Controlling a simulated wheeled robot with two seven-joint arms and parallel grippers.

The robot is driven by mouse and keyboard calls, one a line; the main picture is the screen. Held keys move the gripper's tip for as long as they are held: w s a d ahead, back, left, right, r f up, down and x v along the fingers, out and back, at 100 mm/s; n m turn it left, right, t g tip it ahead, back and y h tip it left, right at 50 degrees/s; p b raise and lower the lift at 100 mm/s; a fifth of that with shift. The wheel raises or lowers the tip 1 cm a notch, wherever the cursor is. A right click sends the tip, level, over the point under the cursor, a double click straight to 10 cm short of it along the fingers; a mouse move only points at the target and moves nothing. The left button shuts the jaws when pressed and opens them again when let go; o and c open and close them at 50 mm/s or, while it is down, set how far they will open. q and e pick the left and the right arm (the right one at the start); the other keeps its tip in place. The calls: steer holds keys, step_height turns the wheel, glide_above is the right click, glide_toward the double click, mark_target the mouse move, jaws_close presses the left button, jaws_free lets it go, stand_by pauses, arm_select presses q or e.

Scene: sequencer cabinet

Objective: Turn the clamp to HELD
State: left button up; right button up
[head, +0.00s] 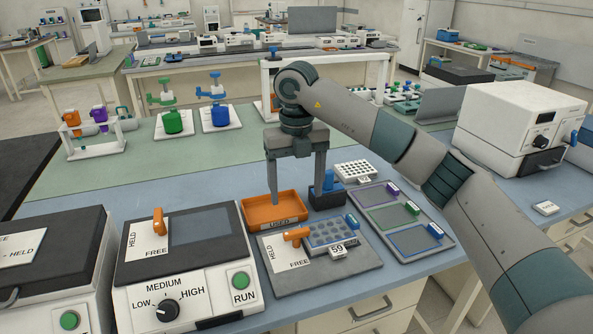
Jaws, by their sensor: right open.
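A grey plate (330,275) at the front carries an orange clamp lever (296,235) beside a white label reading HELD and FREE. The lever lies roughly sideways, pointing right toward a blue-rimmed well rack (336,231) tagged 59. A second orange lever (158,222) stands on the machine (185,270) with the LOW/MEDIUM/HIGH knob, beside its own HELD and FREE label. My right gripper (297,192) is open, fingers pointing down, behind the plate. Its left finger is over the orange USED tray (262,209); its right finger is near a blue-topped black holder (327,190). My left gripper is out of view.
Right of the plate lies a grey tray (405,235) with coloured outlined areas. A white well rack (357,171) stands behind it. A white box machine (520,125) stands at right. Green and blue bottle stands (221,119) are at the back left.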

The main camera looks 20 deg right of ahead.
arm_select(q)
steer(key=shift+w+d+r+t, duration=0.2)
steer(key=shift+w+d, duration=0.05)
steer(key=shift+w, duration=0.4)
steer(key=shift+w+d+r+t, duration=0.2)
steer(key=shift+w, duration=0.4)
arm_select(e)
steer(key=shift+r, duration=2.95)
